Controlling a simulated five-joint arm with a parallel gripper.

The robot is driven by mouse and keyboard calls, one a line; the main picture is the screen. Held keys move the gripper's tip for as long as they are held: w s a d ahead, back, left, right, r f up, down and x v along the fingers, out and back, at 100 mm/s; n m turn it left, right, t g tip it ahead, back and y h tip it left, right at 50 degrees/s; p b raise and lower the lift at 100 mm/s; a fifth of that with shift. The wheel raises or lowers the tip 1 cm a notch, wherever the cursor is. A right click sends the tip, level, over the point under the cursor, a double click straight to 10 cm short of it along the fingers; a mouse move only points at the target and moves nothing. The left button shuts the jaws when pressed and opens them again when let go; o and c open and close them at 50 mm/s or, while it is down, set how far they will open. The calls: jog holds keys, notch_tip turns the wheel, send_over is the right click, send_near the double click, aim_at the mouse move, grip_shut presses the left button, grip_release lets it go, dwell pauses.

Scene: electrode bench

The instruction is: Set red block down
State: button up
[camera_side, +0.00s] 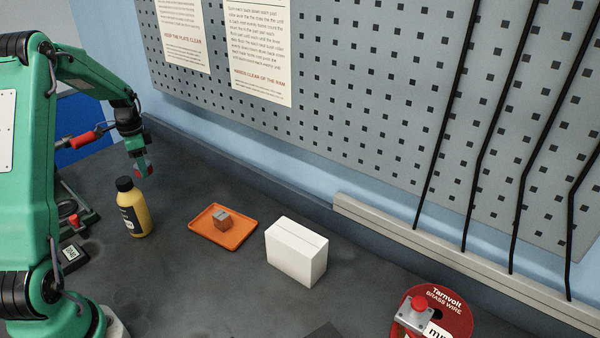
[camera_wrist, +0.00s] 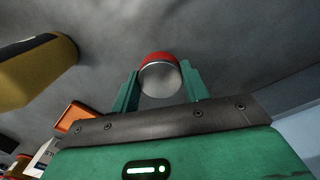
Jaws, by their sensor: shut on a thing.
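My gripper (camera_side: 142,168) hangs in the air behind the yellow bottle in the side view. In the wrist view its two green fingers (camera_wrist: 160,88) are shut on the red block (camera_wrist: 158,57), seen as a red edge around a round grey end face.
A yellow bottle (camera_side: 137,210) with a black cap stands close by. An orange tray (camera_side: 242,240) holds a brown block (camera_side: 222,221) with a grey top. A white box (camera_side: 296,250) and a red wire spool (camera_side: 450,305) stand farther right. A pegboard (camera_side: 360,80) is behind.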

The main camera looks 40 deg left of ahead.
aim_at(144, 186)
jog(key=shift+s+a+f, duration=0.2)
jog(key=shift+a+f, duration=0.2)
jog(key=shift+a, duration=0.3)
jog(key=shift+s+a+f, duration=0.15)
jog(key=shift+a+f, duration=0.2)
jog(key=shift+a, duration=0.3)
jog(key=shift+f, duration=2)
jog(key=shift+f, duration=0.15)
jog(key=o, duration=1.3)
notch_tip(144, 186, up, 12)
jog(key=shift+r, duration=0.15)
